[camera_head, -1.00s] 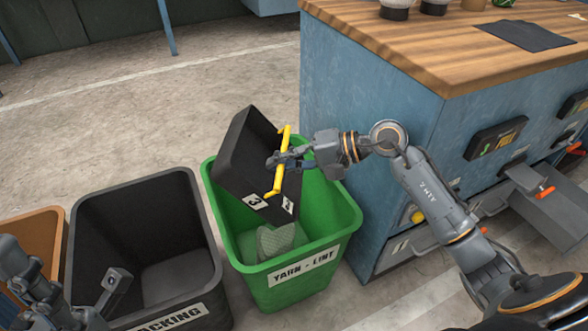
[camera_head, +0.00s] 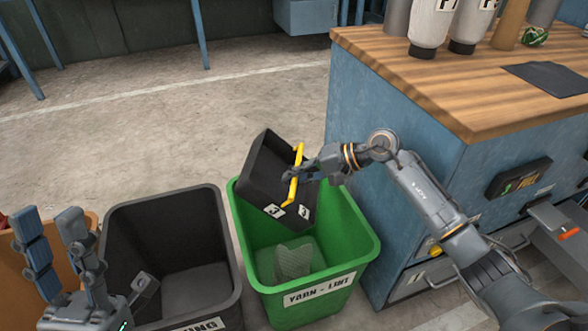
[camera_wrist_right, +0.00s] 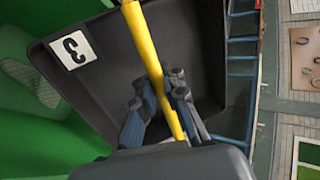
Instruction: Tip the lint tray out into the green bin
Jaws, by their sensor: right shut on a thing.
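The lint tray (camera_head: 262,178) is a black box with a yellow handle (camera_head: 294,175) and white labels marked 3. It is tilted over the green bin (camera_head: 310,303), which is labelled "YARN - LINT". My right gripper (camera_head: 291,173) is shut on the yellow handle. The right wrist view shows its fingers (camera_wrist_right: 165,105) around the handle and the tray's dark inside, which looks empty where visible. A grey mesh-like piece of lint (camera_head: 293,260) lies in the bottom of the green bin. My left gripper (camera_head: 54,235) is open and empty at the lower left.
A black bin (camera_head: 165,205) stands left of the green bin, and an orange bin (camera_head: 8,265) is further left. A blue cabinet (camera_head: 375,130) with a wooden top stands close on the right, with drawers out. Bottles (camera_head: 432,25) stand on its top. The floor behind the bins is clear.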

